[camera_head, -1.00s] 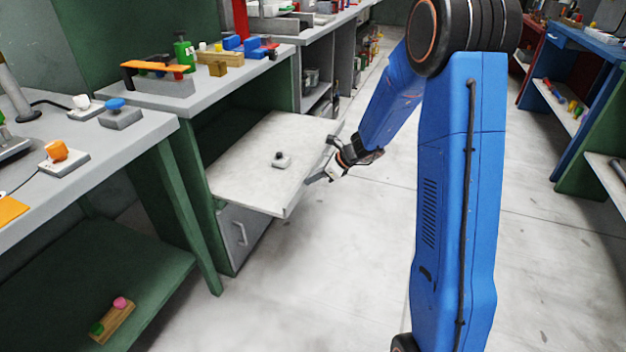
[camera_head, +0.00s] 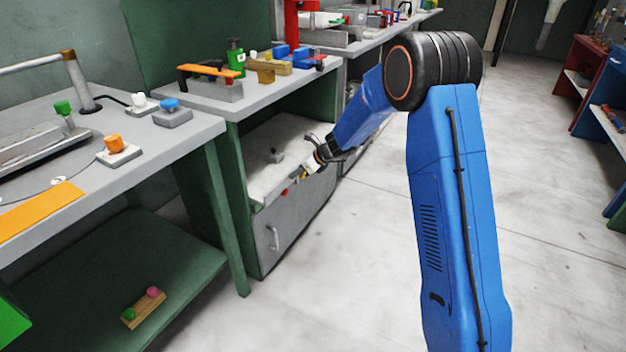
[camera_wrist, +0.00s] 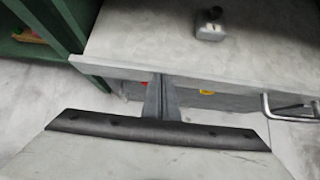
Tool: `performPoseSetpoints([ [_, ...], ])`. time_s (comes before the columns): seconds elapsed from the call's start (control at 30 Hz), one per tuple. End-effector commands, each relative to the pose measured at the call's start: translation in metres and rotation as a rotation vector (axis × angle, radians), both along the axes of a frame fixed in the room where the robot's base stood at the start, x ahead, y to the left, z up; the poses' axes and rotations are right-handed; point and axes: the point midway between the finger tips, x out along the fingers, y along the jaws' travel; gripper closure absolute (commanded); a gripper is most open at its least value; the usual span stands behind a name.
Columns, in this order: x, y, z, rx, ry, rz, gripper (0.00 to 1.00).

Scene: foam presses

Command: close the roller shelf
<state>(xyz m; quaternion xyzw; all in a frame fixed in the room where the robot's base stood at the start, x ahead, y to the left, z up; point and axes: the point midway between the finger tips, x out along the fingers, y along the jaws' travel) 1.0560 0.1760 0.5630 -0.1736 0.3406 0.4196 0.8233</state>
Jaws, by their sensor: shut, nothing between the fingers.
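The roller shelf (camera_head: 262,178) is a pale grey board in the green cabinet. It is mostly inside, with its front edge near the cabinet front. A small grey block with a dark knob (camera_head: 275,155) sits on it, and the block also shows in the wrist view (camera_wrist: 210,31). My gripper (camera_head: 304,175) is at the shelf's front edge. In the wrist view my gripper (camera_wrist: 162,97) has its fingers together and empty, with the tips at the front edge of the shelf (camera_wrist: 225,79). Whether they touch it I cannot tell.
A grey door with a handle (camera_head: 272,238) is below the shelf. Small red and yellow items show just under its front edge. The bench top (camera_head: 215,105) above carries a green bottle and blocks. A left bench has a lower green shelf (camera_head: 90,290). The floor to the right is clear.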

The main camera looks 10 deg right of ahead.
Motion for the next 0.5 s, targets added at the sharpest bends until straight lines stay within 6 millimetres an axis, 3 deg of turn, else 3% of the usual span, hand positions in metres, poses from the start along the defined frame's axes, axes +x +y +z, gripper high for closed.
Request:
performPoseSetpoints([
  [0.2, 0.021, 0.03, -0.002, -0.001, 0.002, 0.001, 1.0],
  [0.5, 0.033, 0.046, -0.001, 0.0, 0.001, 0.001, 1.0],
])
